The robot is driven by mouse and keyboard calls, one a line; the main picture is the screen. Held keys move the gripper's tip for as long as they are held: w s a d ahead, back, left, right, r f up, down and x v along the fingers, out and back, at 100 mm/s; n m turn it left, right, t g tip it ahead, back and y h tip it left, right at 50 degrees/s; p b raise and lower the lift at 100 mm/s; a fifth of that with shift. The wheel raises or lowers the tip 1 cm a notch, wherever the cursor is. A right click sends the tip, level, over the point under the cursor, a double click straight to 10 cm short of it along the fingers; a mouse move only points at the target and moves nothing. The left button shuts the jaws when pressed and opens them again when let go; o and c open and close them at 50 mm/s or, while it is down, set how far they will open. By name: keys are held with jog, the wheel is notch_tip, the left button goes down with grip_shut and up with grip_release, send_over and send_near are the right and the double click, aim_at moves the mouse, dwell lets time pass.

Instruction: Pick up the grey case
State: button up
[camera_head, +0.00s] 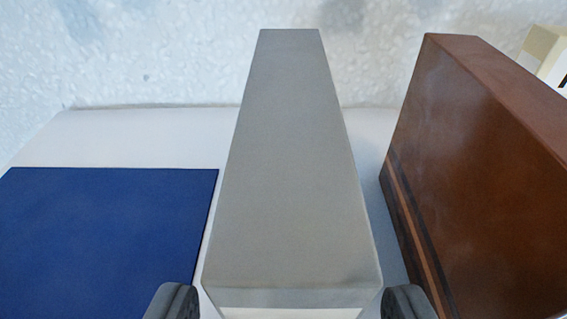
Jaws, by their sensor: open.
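The grey case (292,180) stands in the middle of the head camera view, seen from above, with its near end low in the picture. My gripper (291,303) is open at the bottom edge. One dark finger shows to the left of the case's near end and the other to the right. I cannot tell whether either finger touches the case. The lower part of the case and the rest of the fingers are out of view.
A dark blue flat item (105,240) lies to the left on the white shelf (150,135). A brown case (475,170) stands close on the right, with a narrow gap between. A cream item (545,50) shows at the upper right. A rough white wall (180,50) is behind.

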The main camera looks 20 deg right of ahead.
jog(key=shift+w+d+f, duration=0.15)
jog(key=shift+w+f, duration=0.1)
jog(key=shift+w, duration=0.15)
jog(key=shift+c, duration=0.3)
jog(key=c, duration=1.1)
jog(key=shift+r, duration=0.1)
jog(key=shift+c, duration=0.2)
